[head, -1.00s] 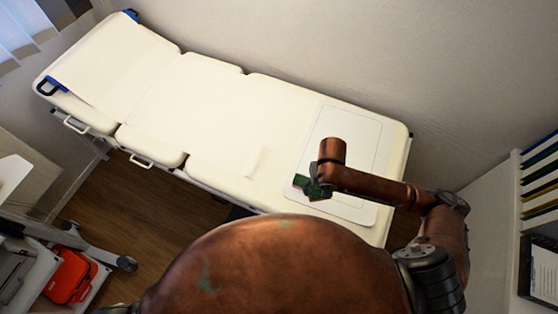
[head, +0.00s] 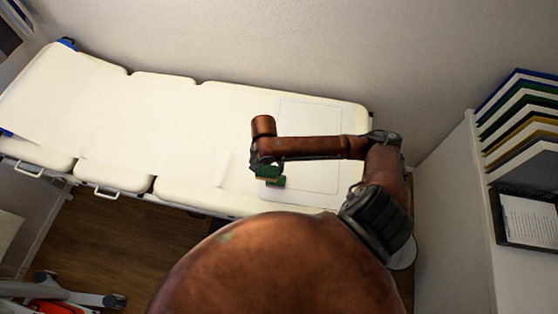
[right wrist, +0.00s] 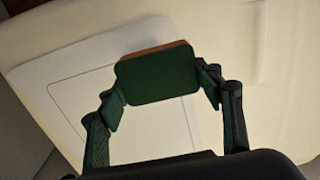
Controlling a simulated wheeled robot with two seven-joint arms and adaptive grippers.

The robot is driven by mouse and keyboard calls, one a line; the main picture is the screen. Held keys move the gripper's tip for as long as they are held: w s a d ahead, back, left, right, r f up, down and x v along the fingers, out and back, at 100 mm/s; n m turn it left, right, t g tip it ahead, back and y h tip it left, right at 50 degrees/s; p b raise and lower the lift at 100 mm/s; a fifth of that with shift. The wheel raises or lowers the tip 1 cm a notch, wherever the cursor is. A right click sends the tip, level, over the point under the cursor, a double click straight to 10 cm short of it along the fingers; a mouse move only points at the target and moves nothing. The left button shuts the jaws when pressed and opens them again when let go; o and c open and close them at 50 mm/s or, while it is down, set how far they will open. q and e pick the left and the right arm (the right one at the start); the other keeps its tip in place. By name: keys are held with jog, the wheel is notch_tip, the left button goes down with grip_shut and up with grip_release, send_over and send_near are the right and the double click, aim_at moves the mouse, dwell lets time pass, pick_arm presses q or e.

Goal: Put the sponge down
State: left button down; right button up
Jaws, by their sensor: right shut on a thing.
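The sponge (right wrist: 158,76) has a dark green face and an orange-brown layer, and my right gripper (right wrist: 160,85) is shut on it, one finger at each side, in the right wrist view. In the head view the sponge (head: 270,178) shows small beneath my right gripper (head: 268,168). It appears over the front part of the padded white couch (head: 150,120), near the left edge of a flat white board (head: 310,130). I cannot tell whether the sponge touches the surface. The board (right wrist: 110,75) also shows behind the sponge in the right wrist view. My left gripper is not in view.
The couch top is mostly bare to the left of my arm. A wall (head: 300,45) runs along its far side. A shelf with several coloured folders (head: 520,115) stands at the right. A wheeled stand (head: 75,292) is on the floor at lower left.

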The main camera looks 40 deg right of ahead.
jog(key=w+d+f, duration=0.2)
jog(key=d+f, duration=0.1)
jog(key=d, duration=0.1)
jog(key=w+d+f+b, duration=0.1)
jog(key=w+d+f, duration=0.1)
jog(key=d+f, duration=0.1)
jog(key=w+d+f+b, duration=0.1)
jog(key=w+d+f, duration=0.1)
jog(key=d+f, duration=0.1)
jog(key=shift+w+d, duration=0.2)
jog(key=shift+d, duration=0.65)
jog(key=f, duration=0.1)
jog(key=f+b, duration=0.1)
jog(key=f, duration=0.1)
jog(key=shift+w+d+f, duration=0.2)
jog(key=shift+d+f, duration=0.1)
jog(key=shift+d, duration=0.1)
jog(key=shift+f, duration=0.25)
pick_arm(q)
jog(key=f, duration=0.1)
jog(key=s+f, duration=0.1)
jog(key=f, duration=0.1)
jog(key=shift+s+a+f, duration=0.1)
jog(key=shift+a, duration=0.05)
pick_arm(e)
jog(key=shift+f, duration=0.1)
jog(key=o, duration=1)
jog(key=shift+c, duration=0.2)
jog(key=shift+o, duration=0.9)
